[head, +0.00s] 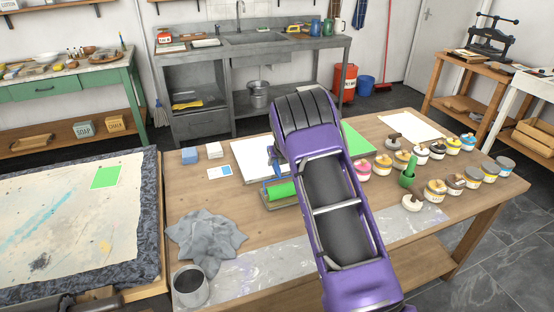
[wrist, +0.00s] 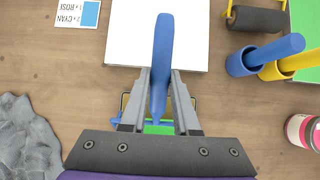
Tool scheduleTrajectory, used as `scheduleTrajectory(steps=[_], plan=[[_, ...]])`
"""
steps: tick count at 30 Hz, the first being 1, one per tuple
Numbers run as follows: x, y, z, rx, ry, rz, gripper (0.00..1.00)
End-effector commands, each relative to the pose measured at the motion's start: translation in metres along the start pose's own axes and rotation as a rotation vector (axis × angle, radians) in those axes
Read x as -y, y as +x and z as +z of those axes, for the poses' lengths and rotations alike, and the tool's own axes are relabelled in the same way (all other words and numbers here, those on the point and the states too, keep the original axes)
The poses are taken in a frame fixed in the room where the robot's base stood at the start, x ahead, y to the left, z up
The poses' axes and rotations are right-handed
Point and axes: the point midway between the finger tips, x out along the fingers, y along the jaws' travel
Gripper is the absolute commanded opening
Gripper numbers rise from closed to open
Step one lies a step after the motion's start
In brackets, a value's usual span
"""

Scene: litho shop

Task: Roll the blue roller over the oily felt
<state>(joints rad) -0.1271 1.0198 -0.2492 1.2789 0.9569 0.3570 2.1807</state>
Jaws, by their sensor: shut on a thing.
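The blue roller has a blue handle (wrist: 162,45) and a blue frame, and its drum (head: 281,190) looks green. My gripper (wrist: 160,78) is shut on the handle, one finger on each side. In the head view the drum is over or on a small olive-brown pad or tray (head: 268,207), perhaps the oily felt. I cannot tell whether they touch. The fingers mostly hide drum and pad in the wrist view, and my arm hides the gripper in the head view.
A white sheet (head: 252,158) lies behind the roller, with a green sheet (head: 358,141) to its right. A grey rag (head: 205,235) and metal can (head: 190,286) stand front left. Several ink jars (head: 435,190) stand right. Blue and yellow handles (wrist: 270,55) and a dark roller (wrist: 257,20) are nearby.

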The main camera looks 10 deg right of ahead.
Motion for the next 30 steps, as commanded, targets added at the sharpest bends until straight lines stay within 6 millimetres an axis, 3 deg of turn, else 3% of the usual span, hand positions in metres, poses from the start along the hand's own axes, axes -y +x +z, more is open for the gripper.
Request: scheduleTrajectory(steps=[16,26,30], plan=[[-0.001,0.026,0.037,0.003,-0.004,-0.001,0.0],[0.0,0.025,0.036,0.003,0.001,0.0,0.0],[0.0,0.016,0.022,0.002,0.004,0.0,0.0]])
